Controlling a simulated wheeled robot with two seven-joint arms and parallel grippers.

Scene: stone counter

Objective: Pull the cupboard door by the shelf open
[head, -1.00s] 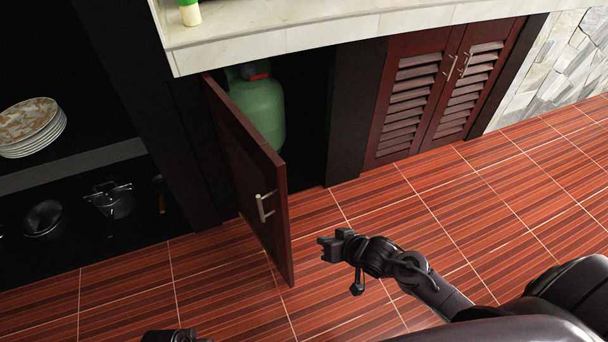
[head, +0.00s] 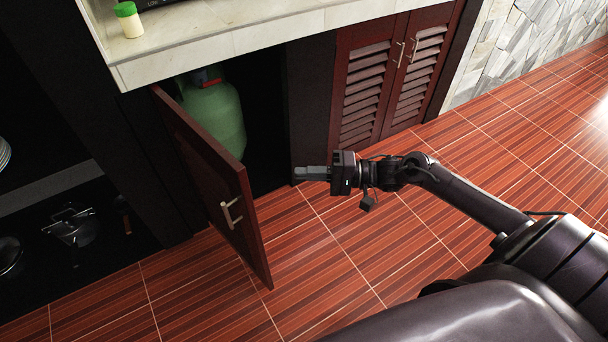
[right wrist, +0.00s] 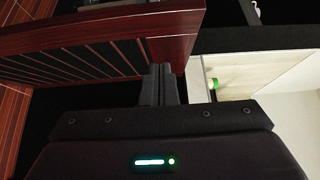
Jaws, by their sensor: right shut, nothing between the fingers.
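The cupboard door (head: 208,182) by the shelf stands partly open in the head view, swung out from the counter. Its metal handle (head: 231,212) is on the outer face near the free edge. My right gripper (head: 301,173) is shut and empty, to the right of the door on its inner side, in front of the opening. In the right wrist view the shut fingers (right wrist: 159,86) point at the door (right wrist: 110,45), close to its edge; I cannot tell whether they touch. My left gripper is not in view.
A green gas cylinder (head: 213,115) stands inside the cupboard. A louvred double door (head: 390,80) is shut to the right. The stone counter (head: 220,30) overhangs, bearing a green-capped jar (head: 129,20). Dark shelves with pans (head: 75,228) are at left. The tiled floor (head: 330,270) is clear.

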